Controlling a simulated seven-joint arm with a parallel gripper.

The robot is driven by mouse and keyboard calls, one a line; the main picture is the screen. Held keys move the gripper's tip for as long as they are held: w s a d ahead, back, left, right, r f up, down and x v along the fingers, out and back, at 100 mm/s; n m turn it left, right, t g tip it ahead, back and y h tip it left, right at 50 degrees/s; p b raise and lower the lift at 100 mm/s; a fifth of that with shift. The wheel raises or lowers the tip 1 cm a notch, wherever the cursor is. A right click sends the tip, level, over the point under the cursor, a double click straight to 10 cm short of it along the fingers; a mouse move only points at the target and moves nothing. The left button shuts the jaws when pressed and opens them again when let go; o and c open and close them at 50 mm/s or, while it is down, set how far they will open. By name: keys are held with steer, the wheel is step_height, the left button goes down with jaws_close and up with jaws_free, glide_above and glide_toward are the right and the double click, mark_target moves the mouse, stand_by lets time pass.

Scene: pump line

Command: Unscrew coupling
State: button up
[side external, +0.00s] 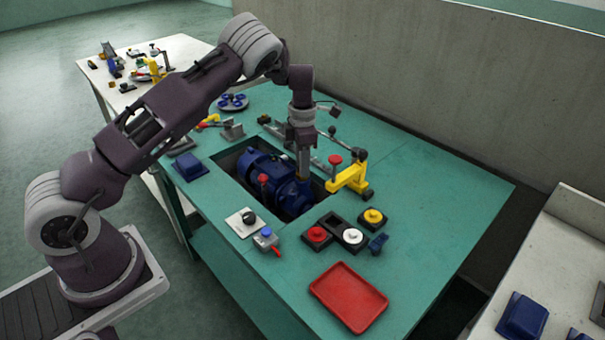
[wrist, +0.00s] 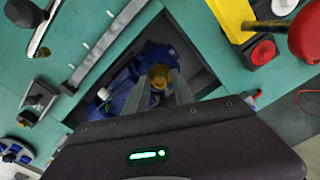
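The blue pump (side external: 262,170) sits in a rectangular recess in the green bench; part of it also shows in the wrist view (wrist: 122,84). A brass-coloured fitting, which looks like the coupling (wrist: 160,74), stands on the pump. My gripper (side external: 303,178) points straight down over the right end of the pump. In the wrist view its two grey fingers (wrist: 163,80) are apart, with the brass fitting between or just beyond their tips. I cannot tell whether they touch it. The fitting's lower part is hidden.
A yellow bracket-like part (side external: 349,178) stands close to the right of my gripper. A red-knobbed lever (side external: 335,160) is beside it. Push buttons (side external: 318,235) and a red tray (side external: 348,297) lie in front. The bench's right side (side external: 450,190) is clear.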

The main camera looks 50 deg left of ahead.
steer(key=shift+r, duration=0.1)
steer(key=shift+r, duration=2.15)
